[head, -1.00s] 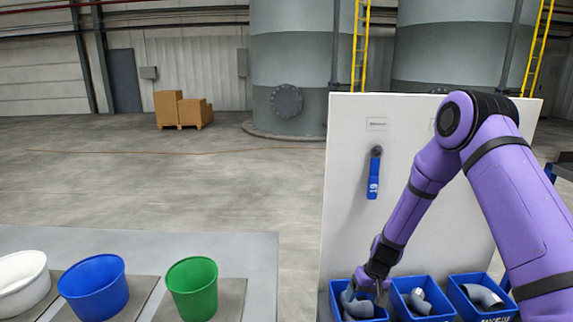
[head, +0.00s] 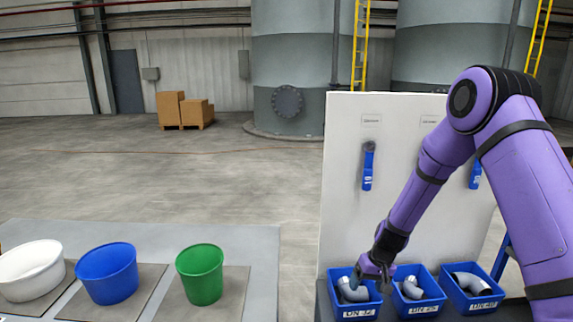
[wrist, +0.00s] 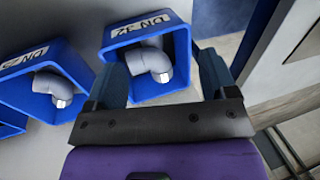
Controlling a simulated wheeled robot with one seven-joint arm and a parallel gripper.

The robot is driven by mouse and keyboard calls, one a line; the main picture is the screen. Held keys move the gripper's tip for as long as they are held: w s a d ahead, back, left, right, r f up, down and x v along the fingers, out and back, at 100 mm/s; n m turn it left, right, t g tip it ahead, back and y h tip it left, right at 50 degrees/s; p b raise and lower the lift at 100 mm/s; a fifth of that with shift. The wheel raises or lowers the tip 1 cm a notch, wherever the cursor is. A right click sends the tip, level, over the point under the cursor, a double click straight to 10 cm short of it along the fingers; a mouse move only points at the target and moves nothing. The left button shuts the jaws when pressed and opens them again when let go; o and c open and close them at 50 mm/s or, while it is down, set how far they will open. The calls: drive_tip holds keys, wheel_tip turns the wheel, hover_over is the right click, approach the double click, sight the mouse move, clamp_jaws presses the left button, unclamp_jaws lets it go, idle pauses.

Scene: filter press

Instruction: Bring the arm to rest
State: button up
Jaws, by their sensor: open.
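My purple arm reaches down from the right in the head view. My gripper (head: 377,281) is at the right edge of the left blue bin, labelled DN 32 (head: 357,313). In the wrist view its two fingers are apart, with nothing held between them (wrist: 162,82). Beyond them, the DN 32 bin (wrist: 180,22) holds a grey pipe elbow (wrist: 150,62). I cannot tell whether the fingers touch the bin.
A middle bin (head: 421,307) and a right bin (head: 473,303) also hold grey fittings. Behind stands a white panel (head: 345,220) with blue-handled levers (head: 368,165). White (head: 31,275), blue (head: 108,277) and green (head: 201,278) buckets stand left, across a gap.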

drive_tip(key=s+d+r+t, duration=0.1)
drive_tip(key=s+r, duration=0.3)
drive_tip(key=r, duration=0.6)
drive_tip(key=s+d+r+t+h, duration=0.1)
drive_tip(key=s+r, duration=0.2)
drive_tip(key=r, duration=0.7)
drive_tip(key=s+d+r, duration=0.1)
drive_tip(key=s+r, duration=0.3)
drive_tip(key=r, duration=0.6)
drive_tip(key=s+d+r+t, duration=0.1)
drive_tip(key=s+r, duration=0.3)
drive_tip(key=s, duration=0.3)
drive_tip(key=s+d+r+t+h, duration=0.1)
drive_tip(key=s+r, duration=0.2)
drive_tip(key=s, duration=0.5)
drive_tip(key=s+d+r+m+t, duration=0.1)
drive_tip(key=s+r, duration=0.3)
drive_tip(key=s, duration=0.4)
drive_tip(key=shift+d+r+h, duration=0.35)
drive_tip(key=shift+h, duration=0.05)
